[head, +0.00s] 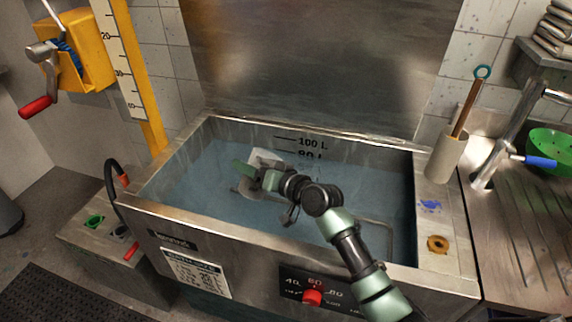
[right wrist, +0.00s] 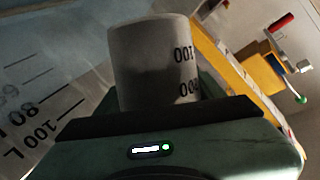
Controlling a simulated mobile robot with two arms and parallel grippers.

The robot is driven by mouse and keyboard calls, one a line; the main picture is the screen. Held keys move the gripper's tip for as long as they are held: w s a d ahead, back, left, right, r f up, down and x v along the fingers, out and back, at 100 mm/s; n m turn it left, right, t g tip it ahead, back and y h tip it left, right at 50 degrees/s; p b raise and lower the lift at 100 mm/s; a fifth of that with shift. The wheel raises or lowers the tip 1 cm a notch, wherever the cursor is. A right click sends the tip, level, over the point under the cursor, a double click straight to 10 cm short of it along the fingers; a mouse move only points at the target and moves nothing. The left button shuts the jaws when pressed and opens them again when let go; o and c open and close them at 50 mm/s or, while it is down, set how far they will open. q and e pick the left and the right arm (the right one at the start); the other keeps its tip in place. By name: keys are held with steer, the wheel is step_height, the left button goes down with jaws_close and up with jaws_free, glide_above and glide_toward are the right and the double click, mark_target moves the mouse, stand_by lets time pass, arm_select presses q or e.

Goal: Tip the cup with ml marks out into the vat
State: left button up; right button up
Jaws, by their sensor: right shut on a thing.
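The cup with ml marks (right wrist: 150,65) is pale, with dark numbers on its side that appear turned over in the right wrist view. In the head view it is a small pale shape (head: 266,157), partly hidden by my gripper. My right gripper (head: 250,174) is shut on the cup and holds it over the vat. The vat (head: 215,230) is a rectangular steel tank with blue-grey liquid (head: 195,190) and litre marks on its back wall. The cup's exact tilt and its inside cannot be told. My left gripper is not in view.
A steel sink counter (head: 525,235) with a green colander (head: 550,148) is at the right. A holder (head: 446,155) with a wooden-handled tool stands on the vat's right rim. A yellow crank unit (head: 85,50) and a measuring post (head: 125,65) are at the left.

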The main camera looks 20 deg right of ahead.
mark_target(257, 157)
steer(key=shift+w+d+f+m+y+b, duration=0.15)
steer(key=shift+d+f+m+y+b, duration=0.15)
steer(key=shift+m+b, duration=0.35)
stand_by(0.6)
steer(key=shift+r+m+y+p, duration=0.4)
steer(key=shift+r+m+p, duration=0.6)
steer(key=shift+m, duration=0.45)
stand_by(1.5)
steer(key=shift+r+m+y+p, duration=0.3)
steer(key=shift+r+m+p, duration=0.1)
steer(key=shift+m+p, duration=0.3)
stand_by(1.8)
steer(key=shift+w+d+r+m+p, duration=0.2)
steer(key=shift+d+r+m+p, duration=0.1)
steer(key=shift+d+m, duration=0.15)
stand_by(0.9)
